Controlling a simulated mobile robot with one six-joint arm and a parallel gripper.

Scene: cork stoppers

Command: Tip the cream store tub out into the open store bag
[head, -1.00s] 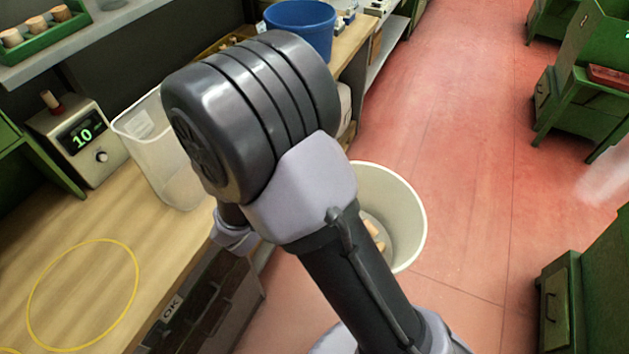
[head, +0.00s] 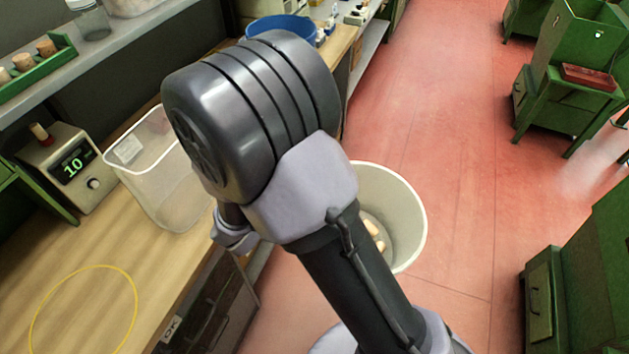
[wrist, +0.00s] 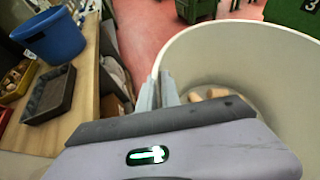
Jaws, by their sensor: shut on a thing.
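The cream tub (head: 408,215) hangs upright beside the bench, above the red floor, with a few corks (head: 374,232) in its bottom. In the wrist view the tub (wrist: 240,48) fills the right side, and corks (wrist: 214,94) show inside it. My gripper (wrist: 167,88) is shut on the tub's near left wall at the rim. In the head view my arm hides the gripper and part of the tub.
A clear, open-topped container (head: 165,185) stands on the wooden bench (head: 60,260), by a box reading 10 (head: 72,165). A yellow ring (head: 85,310) marks bare bench. A blue bucket (wrist: 50,38) and a dark tray (wrist: 50,95) stand farther along. Green cabinets (head: 565,95) stand right; floor between is clear.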

